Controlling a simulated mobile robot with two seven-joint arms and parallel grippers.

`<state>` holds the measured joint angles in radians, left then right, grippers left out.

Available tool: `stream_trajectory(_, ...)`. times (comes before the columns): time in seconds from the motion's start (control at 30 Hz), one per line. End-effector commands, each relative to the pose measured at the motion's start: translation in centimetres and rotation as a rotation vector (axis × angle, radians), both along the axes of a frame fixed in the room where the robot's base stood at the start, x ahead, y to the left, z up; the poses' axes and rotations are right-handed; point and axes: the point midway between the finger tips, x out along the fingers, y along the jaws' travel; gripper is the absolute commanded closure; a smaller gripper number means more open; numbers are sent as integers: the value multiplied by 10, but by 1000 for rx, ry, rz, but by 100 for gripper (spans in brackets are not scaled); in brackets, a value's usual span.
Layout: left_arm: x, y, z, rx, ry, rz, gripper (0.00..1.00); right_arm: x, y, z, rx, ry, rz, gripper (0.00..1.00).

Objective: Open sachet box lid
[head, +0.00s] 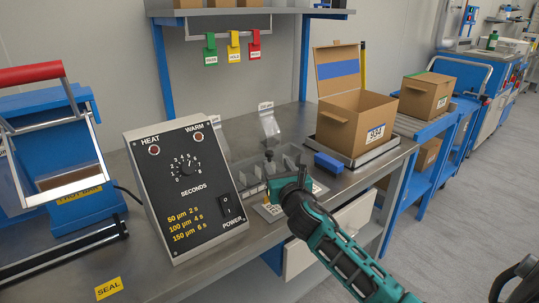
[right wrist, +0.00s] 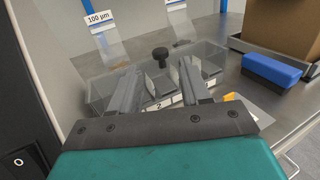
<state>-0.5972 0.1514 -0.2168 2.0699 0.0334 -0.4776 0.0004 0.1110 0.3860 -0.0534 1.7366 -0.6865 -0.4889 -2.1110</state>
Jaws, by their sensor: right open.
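The sachet box (right wrist: 98,95) is a clear, low box with compartments on the steel bench; it also shows in the head view (head: 246,172). Its clear lid appears to lie closed on top, with a black knob (right wrist: 160,53) at its middle. My right gripper (right wrist: 158,68) is open and empty, its two grey fingers pointing towards the box. In the right wrist view the knob appears between and just beyond the fingertips; I cannot tell whether they touch. In the head view the right gripper (head: 270,172) partly hides the box. My left gripper is not in view.
The sealer control panel (head: 185,185) stands close left of the box. A blue block (head: 330,164) and an open carton (head: 355,118) are to the right. Clear bags, one labelled 100 µm (right wrist: 103,42), stand behind the box. Coloured tags (head: 233,46) hang above.

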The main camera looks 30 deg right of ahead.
Motion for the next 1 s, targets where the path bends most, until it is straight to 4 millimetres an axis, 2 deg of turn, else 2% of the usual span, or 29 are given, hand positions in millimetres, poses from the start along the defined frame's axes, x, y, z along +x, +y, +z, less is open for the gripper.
stream_trajectory(0.2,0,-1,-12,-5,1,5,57,40,-13,-2,4,-1,-2,53)
stream_trajectory(0.43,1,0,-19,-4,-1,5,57,70,-22,-1,4,-1,-1,53)
stream_trajectory(0.6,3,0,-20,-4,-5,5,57,79,-25,-1,4,1,0,53)
stream_trajectory(0.9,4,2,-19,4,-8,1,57,81,-26,0,4,1,0,53)
stream_trajectory(1.0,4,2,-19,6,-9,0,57,80,-26,0,4,1,0,61)
